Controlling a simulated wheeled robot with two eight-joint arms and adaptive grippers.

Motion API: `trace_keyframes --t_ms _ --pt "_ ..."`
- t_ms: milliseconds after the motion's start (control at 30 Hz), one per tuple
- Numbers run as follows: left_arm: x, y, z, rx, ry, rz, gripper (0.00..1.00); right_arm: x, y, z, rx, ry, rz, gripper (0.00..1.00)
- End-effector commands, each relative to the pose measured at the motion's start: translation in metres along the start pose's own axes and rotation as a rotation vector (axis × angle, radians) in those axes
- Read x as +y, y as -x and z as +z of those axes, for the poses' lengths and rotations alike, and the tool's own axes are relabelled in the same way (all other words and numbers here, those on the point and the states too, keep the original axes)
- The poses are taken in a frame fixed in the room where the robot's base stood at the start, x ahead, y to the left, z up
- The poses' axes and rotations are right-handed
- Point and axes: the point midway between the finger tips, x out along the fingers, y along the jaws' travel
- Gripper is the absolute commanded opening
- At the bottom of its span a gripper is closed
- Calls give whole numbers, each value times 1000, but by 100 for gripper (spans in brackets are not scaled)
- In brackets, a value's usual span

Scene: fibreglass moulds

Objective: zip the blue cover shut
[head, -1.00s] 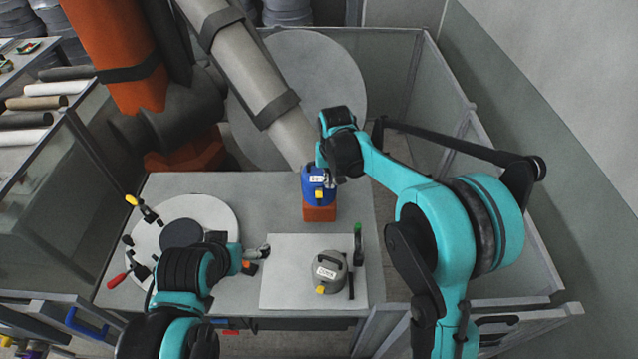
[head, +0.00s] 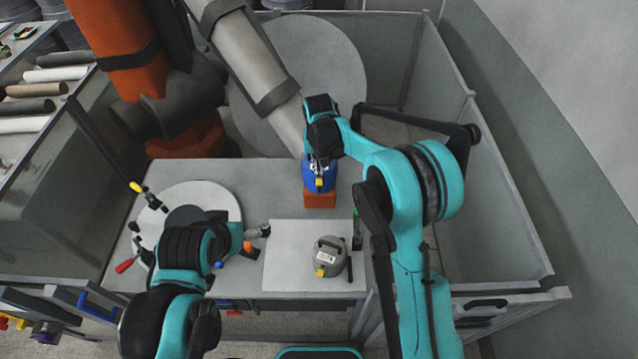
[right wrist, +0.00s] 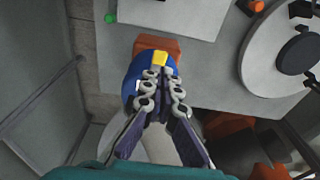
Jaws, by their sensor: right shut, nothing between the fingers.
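The blue cover (head: 327,184) sits on an orange block at the back of the grey table; it also shows in the right wrist view (right wrist: 131,82). A yellow tab (head: 319,183) is on its front, and the same tab shows in the right wrist view (right wrist: 160,59). My right gripper (head: 318,164) is above the cover, partly hiding its top. In the right wrist view its shut, empty fingertips (right wrist: 164,74) are just beside the yellow tab; I cannot tell if they touch. My left gripper (head: 262,231) is over the table's middle, away from the cover; its finger opening is unclear.
The orange block (head: 320,200) is under the cover. A grey canister (head: 329,258) with a yellow tab stands on a pale board (head: 290,276). A round white disc (head: 221,201) lies at left. A large orange-and-grey arm (head: 262,75) reaches close behind the cover. Grey panels (head: 495,190) enclose the right.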

Motion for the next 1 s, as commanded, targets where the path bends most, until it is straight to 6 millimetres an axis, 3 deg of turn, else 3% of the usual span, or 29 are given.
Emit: trace_keyframes --t_ms 500,1000 --pt "0 -20 15 0 0 0 100 0 -59 0 0 0 0 0" --pt "0 -23 17 0 0 0 100 0 -66 0 0 0 0 0"
